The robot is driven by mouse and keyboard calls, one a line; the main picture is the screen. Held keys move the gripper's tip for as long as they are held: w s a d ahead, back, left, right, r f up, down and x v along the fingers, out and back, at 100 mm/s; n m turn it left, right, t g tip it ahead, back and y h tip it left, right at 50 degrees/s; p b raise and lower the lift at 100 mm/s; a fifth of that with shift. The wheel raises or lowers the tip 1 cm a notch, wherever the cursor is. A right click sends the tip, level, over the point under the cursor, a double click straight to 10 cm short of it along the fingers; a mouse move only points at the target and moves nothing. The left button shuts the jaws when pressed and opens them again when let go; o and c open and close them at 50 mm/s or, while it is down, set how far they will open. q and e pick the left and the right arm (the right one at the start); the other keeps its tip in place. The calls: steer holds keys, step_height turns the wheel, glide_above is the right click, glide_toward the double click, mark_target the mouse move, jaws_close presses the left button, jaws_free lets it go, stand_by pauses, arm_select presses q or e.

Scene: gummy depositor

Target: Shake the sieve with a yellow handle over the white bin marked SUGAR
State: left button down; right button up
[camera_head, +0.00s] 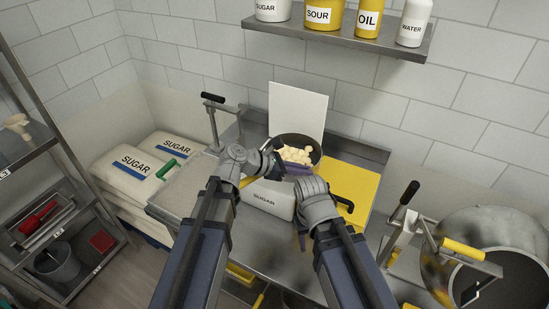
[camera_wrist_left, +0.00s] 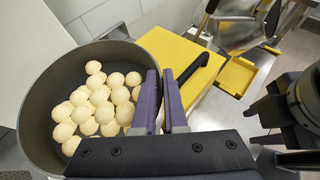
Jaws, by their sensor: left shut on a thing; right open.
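The sieve (camera_head: 312,142) is a round dark pan holding several pale balls; it also shows in the left wrist view (camera_wrist_left: 40,128). My left gripper (camera_head: 290,169) is at its near side, with purple fingers (camera_wrist_left: 163,100) shut on the sieve's handle; the grasp itself is mostly hidden. A yellow piece (camera_head: 247,181) beside my left wrist looks like the handle's end. The white bin marked SUGAR (camera_head: 262,199) stands just below and in front of the sieve, partly covered by my arms. My right gripper (camera_head: 302,240) is lower, right of the bin, open and empty.
A yellow panel with a black handle (camera_head: 352,190) lies right of the sieve. A white board (camera_head: 297,108) stands behind. A steel pot (camera_head: 510,275) and yellow-handled equipment (camera_head: 462,249) are at right. Sugar sacks (camera_head: 135,162) lie left; a shelf (camera_head: 340,42) hangs above.

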arm_select(q)
steer(key=s+d, duration=0.3)
steer(key=s, duration=0.3)
steer(key=shift+s, duration=0.2)
